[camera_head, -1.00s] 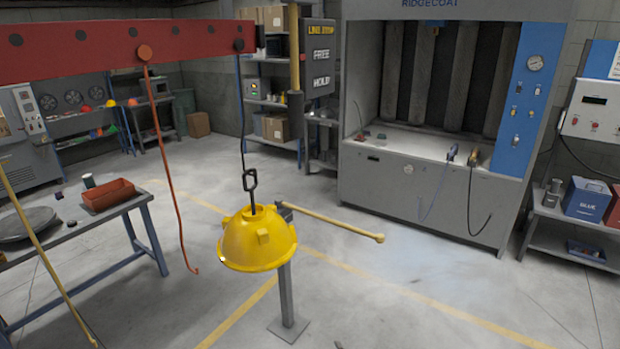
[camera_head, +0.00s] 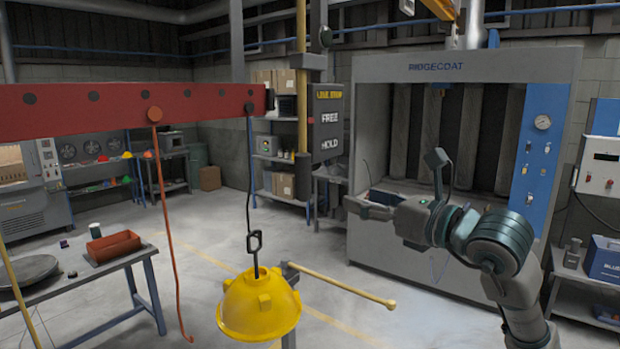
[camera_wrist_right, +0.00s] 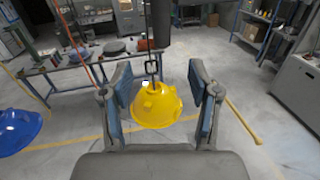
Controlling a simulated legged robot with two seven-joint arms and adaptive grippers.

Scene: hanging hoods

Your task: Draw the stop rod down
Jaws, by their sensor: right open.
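The stop rod (camera_head: 302,60) is a yellow upright rod with a dark sleeve (camera_head: 303,176) at its lower end. It hangs beside the dark sign reading LINE STOP, FREE and HOLD (camera_head: 327,122). In the right wrist view the gripper (camera_wrist_right: 161,85) is open, and a dark cylinder (camera_wrist_right: 161,22), apparently the sleeve, shows above and beyond the fingertips. My left gripper is not visible.
A yellow hood (camera_head: 259,305) hangs on a hook from the red beam (camera_head: 190,108), left of my arm. A yellow bar (camera_head: 345,284) juts from a grey post. The grey spray booth (camera_head: 365,120) stands behind my right arm. A bench (camera_head: 120,262) stands at left.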

